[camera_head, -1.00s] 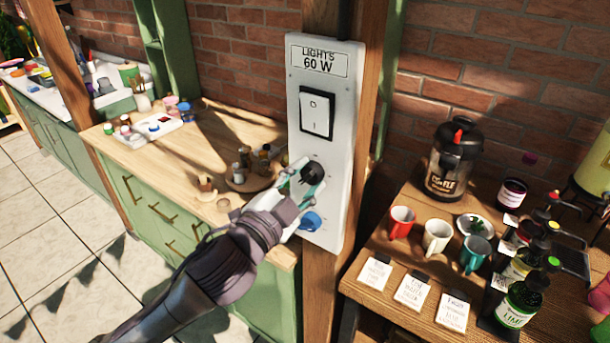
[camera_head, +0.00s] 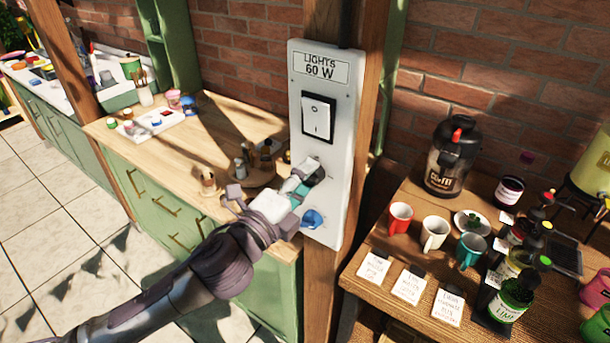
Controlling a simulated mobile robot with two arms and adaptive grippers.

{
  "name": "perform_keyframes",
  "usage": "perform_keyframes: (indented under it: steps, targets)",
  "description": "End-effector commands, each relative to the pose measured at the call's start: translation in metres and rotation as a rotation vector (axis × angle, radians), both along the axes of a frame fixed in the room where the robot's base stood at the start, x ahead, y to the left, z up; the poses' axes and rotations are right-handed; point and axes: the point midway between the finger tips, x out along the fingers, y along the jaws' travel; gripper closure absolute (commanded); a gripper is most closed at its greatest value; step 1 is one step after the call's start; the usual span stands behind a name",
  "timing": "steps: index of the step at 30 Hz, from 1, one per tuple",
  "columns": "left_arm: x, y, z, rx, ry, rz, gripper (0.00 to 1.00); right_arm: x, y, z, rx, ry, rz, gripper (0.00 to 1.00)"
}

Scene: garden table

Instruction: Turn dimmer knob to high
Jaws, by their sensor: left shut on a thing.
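A white wall panel (camera_head: 331,209) labelled "LIGHTS 60 W" is mounted on a wooden post. It carries a rocker switch (camera_head: 317,117), a dark round dimmer knob (camera_head: 316,171) below it, and a blue knob (camera_head: 311,218) lower down. My left gripper (camera_head: 306,182) reaches in from the lower left and is shut on the dark dimmer knob. Its fingers cover much of the knob, so the knob's pointer or setting cannot be read. The blue knob is just below the gripper. My right gripper is not in view.
A wooden counter (camera_head: 190,150) with small bottles and a tray (camera_head: 150,124) is left of the post. At right, a wooden table (camera_head: 400,262) holds cups, cards, bottles and a coffee dispenser (camera_head: 452,157). A brick wall is behind.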

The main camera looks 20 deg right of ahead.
Motion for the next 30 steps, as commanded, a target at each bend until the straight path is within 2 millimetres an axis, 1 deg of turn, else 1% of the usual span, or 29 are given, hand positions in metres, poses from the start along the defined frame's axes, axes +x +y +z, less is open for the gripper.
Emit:
perform_keyframes:
  steps: [9, 22, 23, 24, 27, 30]
  targets:
    - [0.0002, 0.0004, -0.0017, 0.053, -0.061, 0.0, 0.93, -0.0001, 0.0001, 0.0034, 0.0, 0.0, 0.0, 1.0]
    - [0.0001, 0.0003, -0.0022, 0.058, -0.068, 0.001, 0.93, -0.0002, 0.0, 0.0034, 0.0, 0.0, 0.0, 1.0]
    - [0.0001, 0.0004, -0.0022, 0.058, -0.068, 0.001, 0.55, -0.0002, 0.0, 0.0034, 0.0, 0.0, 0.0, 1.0]
    - [0.0001, 0.0004, -0.0022, 0.058, -0.068, 0.001, 0.48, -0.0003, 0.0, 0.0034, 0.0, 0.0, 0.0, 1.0]
    - [0.0001, 0.0003, -0.0017, 0.057, -0.068, 0.001, 0.33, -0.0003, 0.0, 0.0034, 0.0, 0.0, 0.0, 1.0]
    - [0.0002, 0.0003, -0.0011, 0.056, -0.068, 0.0, 0.33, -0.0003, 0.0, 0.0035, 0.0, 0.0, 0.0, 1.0]
